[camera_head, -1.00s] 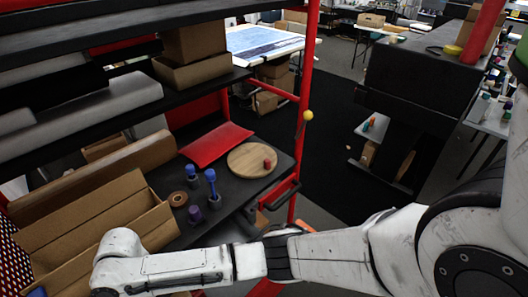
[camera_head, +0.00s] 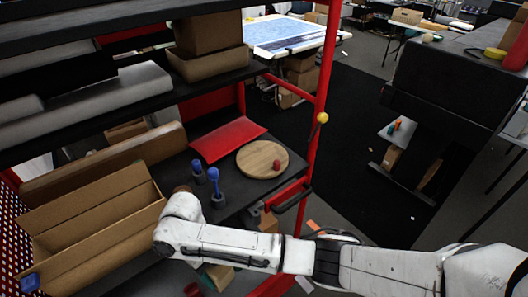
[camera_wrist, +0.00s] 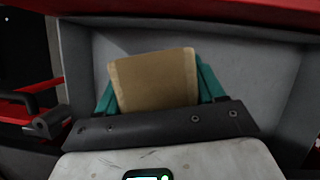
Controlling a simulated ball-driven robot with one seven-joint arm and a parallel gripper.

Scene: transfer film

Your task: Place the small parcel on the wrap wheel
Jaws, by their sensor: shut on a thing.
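The small parcel (camera_wrist: 153,80) is a plain brown box in the wrist view. My gripper (camera_wrist: 155,70) is shut on it, with teal fingers at its left and right sides. A grey tray-like surface (camera_wrist: 255,70) lies behind the parcel; I cannot tell if they touch. The wrap wheel is a round wooden disc (camera_head: 255,154) on the dark bench in the head view, with a small red piece (camera_head: 277,164) on its right part. My forearm is in front of and below the wheel.
A red sloped tray (camera_head: 228,138) lies left of the wheel. Blue-topped holders (camera_head: 217,190) stand between the wheel and my arm. An open cardboard box (camera_head: 95,215) is at the left. A red post (camera_head: 322,90) rises at the bench's right edge, with shelves above.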

